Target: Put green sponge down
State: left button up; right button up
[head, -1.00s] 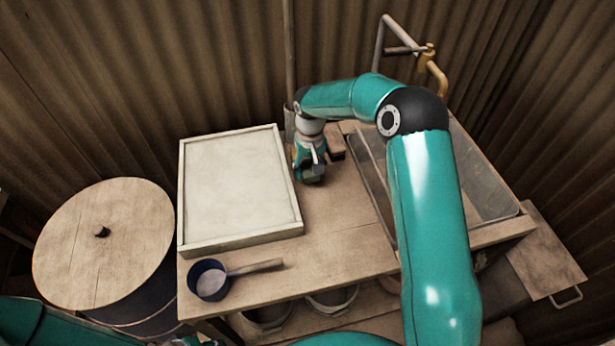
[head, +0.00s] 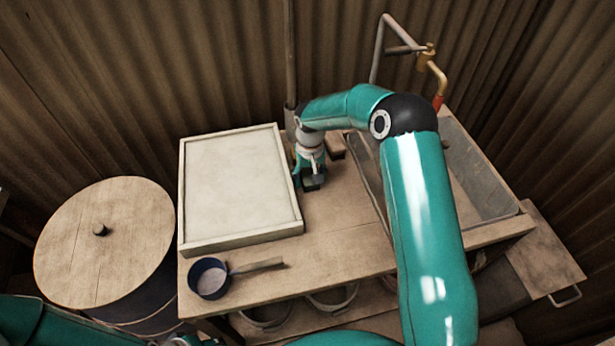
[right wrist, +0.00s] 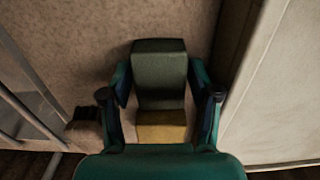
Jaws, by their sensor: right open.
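The green sponge (right wrist: 160,75) is a block with a dark green face and a yellow part (right wrist: 160,127) in the right wrist view. It is between the fingers of my right gripper (right wrist: 163,90), which is open with a small gap on each side of the sponge. In the head view my right gripper (head: 310,174) points down at the wooden bench (head: 345,220), just right of the white tray. The sponge (head: 314,183) shows there as a small dark block at bench level, partly hidden by the gripper.
The white framed tray (head: 185,200) fills the bench's left side. A blue dipper (head: 208,279) lies in front of it. A sink (head: 480,185) with a tap (head: 430,60) is on the right. A small brown block (head: 336,150) is behind the gripper. Bench room is clear in front.

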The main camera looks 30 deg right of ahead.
aim_at(310, 176)
jog(key=shift+r, duration=0.2)
jog(key=shift+w+r, duration=0.1)
jog(key=shift+r, duration=0.15)
notch_tip(310, 176, up, 11)
jog(key=b, duration=0.1)
jog(key=shift+r, duration=0.15)
dwell(0.3)
